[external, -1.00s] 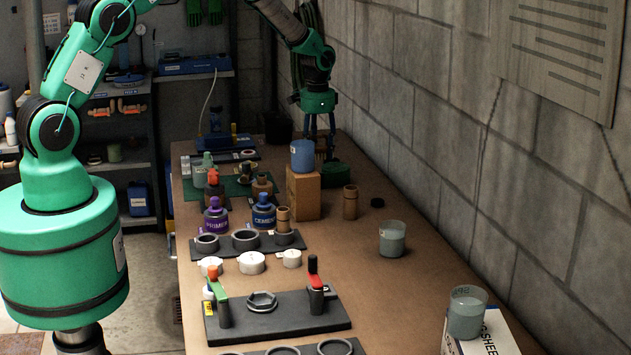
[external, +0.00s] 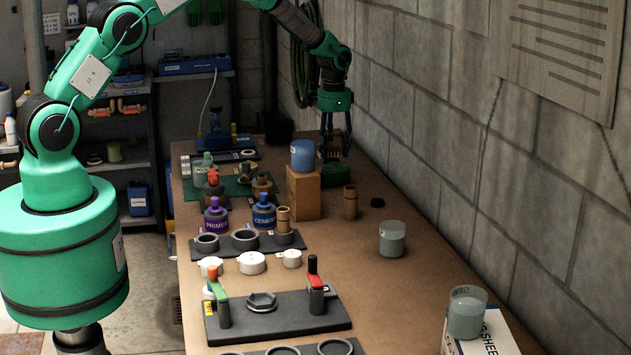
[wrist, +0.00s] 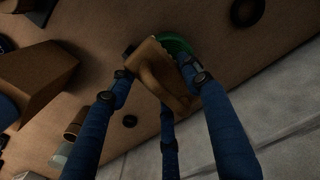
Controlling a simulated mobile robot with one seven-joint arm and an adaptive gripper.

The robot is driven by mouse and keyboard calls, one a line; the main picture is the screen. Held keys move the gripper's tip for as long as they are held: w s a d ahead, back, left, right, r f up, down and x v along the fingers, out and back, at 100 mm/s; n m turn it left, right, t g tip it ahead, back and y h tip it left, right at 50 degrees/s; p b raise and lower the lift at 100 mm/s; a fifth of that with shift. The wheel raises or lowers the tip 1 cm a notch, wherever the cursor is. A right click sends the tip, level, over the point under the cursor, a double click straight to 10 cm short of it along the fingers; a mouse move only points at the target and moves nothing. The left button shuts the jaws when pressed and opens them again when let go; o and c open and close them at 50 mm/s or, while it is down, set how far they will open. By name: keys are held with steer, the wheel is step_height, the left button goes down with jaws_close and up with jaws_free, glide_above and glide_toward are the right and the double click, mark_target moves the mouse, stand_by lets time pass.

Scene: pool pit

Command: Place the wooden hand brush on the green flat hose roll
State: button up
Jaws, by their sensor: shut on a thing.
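The wooden hand brush (wrist: 160,72) is a brown block in the wrist view, held between the blue fingers of my gripper (wrist: 163,88). In the external view my gripper (external: 336,148) is at the far end of the bench, over the green flat hose roll (external: 334,178); I cannot make out the brush there. The hose roll also shows in the wrist view (wrist: 176,44) as a green curve behind the brush, which hides most of it. Whether brush and roll touch, I cannot tell.
A wooden block (external: 304,194) with a blue container (external: 302,155) on it stands just in front of the roll. A brown cylinder (external: 350,203) and a black disc (external: 377,202) lie nearby. The block wall (external: 420,130) bounds the right side.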

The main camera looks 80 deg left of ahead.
mark_target(334, 151)
steer(key=shift+f, duration=1.7)
steer(key=shift+f, duration=0.1)
steer(key=o, duration=1.2)
steer(key=shift+o, duration=0.2)
step_height(334, 151, up, 12)
steer(key=shift+r, duration=0.1)
